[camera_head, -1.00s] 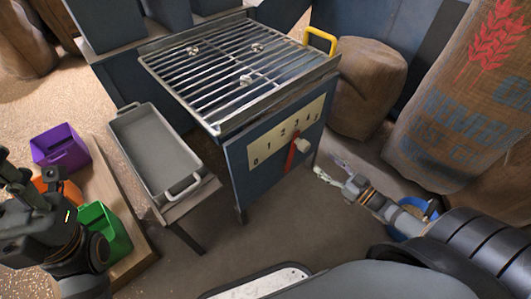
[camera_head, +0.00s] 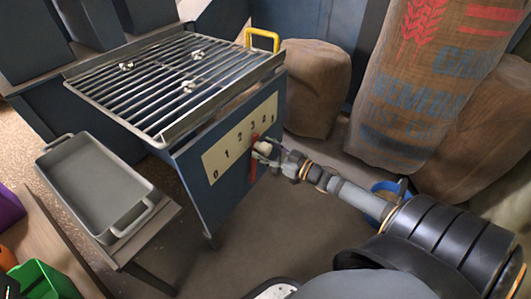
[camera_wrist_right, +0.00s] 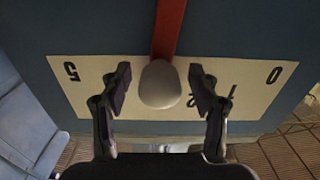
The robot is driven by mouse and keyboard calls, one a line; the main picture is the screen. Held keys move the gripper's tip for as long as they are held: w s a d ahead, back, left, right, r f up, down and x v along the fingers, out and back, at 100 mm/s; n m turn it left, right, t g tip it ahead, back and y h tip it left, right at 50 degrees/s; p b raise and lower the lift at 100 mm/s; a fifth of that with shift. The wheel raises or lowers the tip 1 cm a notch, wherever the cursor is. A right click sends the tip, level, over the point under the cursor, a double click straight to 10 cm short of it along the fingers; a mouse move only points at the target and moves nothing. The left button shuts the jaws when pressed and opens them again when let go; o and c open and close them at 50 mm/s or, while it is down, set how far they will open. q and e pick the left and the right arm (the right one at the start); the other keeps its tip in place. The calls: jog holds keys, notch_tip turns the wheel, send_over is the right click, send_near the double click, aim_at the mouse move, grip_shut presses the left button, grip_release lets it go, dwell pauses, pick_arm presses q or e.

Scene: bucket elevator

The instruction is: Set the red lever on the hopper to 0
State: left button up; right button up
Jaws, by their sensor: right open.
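The hopper (camera_head: 190,185) is a blue box with a metal grate on top and a pale number scale (camera_head: 222,163) on its side. The red lever (camera_head: 253,171) hangs in front of the scale, its upper end near the 3. Its whitish knob (camera_head: 263,147) faces my right gripper (camera_head: 268,150). In the right wrist view, the knob (camera_wrist_right: 160,85) sits between the fingers of the open right gripper (camera_wrist_right: 160,92), with a gap on each side. The red lever (camera_wrist_right: 168,30) runs up behind it. My left gripper is out of view.
A grey tray (camera_head: 140,222) stands on a low bench at the left. A green bin (camera_head: 45,281) is at the lower left. Brown sacks (camera_head: 315,85) stand behind and right of the hopper. A blue ring-shaped object (camera_head: 385,190) lies behind my right arm. Floor before the hopper is clear.

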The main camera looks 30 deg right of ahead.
grip_shut()
dwell(0.3)
jog(key=shift+a, duration=0.1)
jog(key=shift+s+a+r+n+p, duration=0.15)
jog(key=shift+s+a+n+p, duration=0.15)
jog(key=shift+a+n, duration=0.2)
jog(key=s+a+n, duration=0.1)
jog(key=a+n, duration=0.1)
jog(key=a, duration=0.1)
jog(key=s+a+f+n+p, duration=0.1)
jog(key=a+n, duration=0.1)
jog(key=s+a+f+n+p, duration=0.1)
jog(key=a+n, duration=0.1)
jog(key=a, duration=0.1)
jog(key=shift+s+a+f+n, duration=0.15)
jog(key=shift+s+a+n, duration=0.15)
jog(key=shift+n, duration=0.1)
jog(key=shift+s+a+f+n, duration=0.2)
jog(key=shift+a+f+n, duration=0.25)
jog(key=shift+a+n, duration=0.05)
jog(key=shift+s+a+f+n, duration=0.2)
jog(key=shift+a+f+n, duration=0.25)
jog(key=shift+a+n, duration=0.05)
jog(key=shift+f, duration=0.1)
